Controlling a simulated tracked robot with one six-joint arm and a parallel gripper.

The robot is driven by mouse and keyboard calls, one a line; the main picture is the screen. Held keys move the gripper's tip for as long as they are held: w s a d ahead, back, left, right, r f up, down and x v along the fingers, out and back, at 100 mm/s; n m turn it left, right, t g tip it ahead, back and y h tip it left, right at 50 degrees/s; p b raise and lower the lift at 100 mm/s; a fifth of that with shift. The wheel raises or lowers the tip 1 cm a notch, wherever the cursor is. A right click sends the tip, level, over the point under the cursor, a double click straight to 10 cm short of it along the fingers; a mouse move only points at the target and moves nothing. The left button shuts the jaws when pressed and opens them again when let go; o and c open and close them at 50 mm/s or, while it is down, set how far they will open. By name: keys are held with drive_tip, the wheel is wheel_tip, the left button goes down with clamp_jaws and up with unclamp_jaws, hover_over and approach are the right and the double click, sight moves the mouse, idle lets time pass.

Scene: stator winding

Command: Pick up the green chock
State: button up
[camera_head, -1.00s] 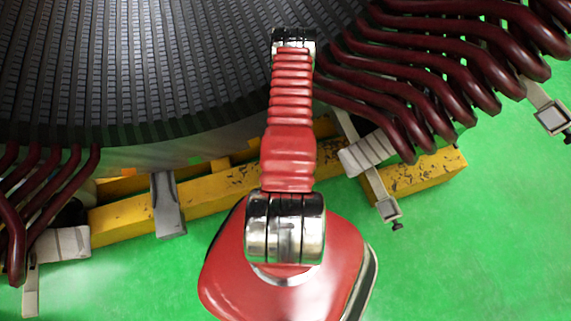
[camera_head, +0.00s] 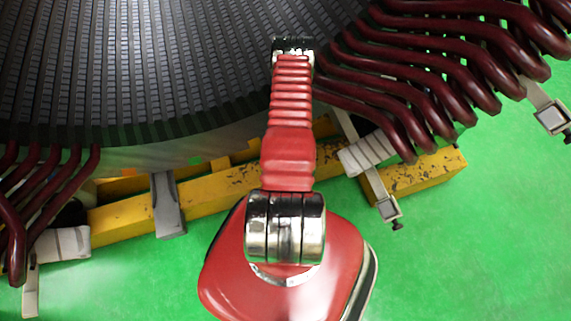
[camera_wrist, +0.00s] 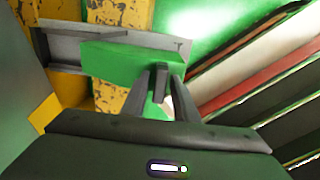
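The green chock (camera_wrist: 115,62) is a bright green block in the wrist view, lying over a grey metal plate or bracket. My gripper (camera_wrist: 160,72) reaches up from the bottom of the wrist view, and its dark fingers overlap the right end of the chock. Whether the fingers touch it, or are closed on it, I cannot tell. In the head view my red arm extends over the dark stator core, and the gripper itself is hidden there. I cannot make out the chock in the head view.
The dark slotted stator core (camera_head: 150,70) fills the upper left. Dark red coil ends (camera_head: 440,75) stand close right of my arm, others (camera_head: 50,185) at far left. A yellow beam (camera_head: 215,195) and a grey bracket (camera_head: 168,205) lie below the core. Green floor is clear at right.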

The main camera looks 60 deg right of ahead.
clamp_jaws()
drive_tip(key=shift+r, duration=0.15)
idle(0.4)
drive_tip(key=shift+r, duration=4.9)
